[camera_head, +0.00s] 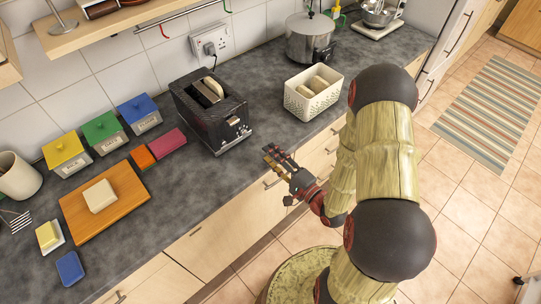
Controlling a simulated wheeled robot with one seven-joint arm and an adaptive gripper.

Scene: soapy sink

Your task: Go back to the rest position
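My gripper (270,154) hangs in front of the counter edge, left of my arm's links. Its fingers point left and a narrow gap shows between them. It looks open, and I see nothing held in it. The gripper is apart from the objects on the grey counter (222,172). My arm is folded at the right of the view and hides part of the counter front and the floor.
A black toaster (212,110) with bread and a white basket (313,92) of bread stand nearby. A wooden board (104,205) bears a pale block. Colored-lid canisters (103,133) and sponges (70,268) are at left. A striped rug (484,112) lies on the tiled floor.

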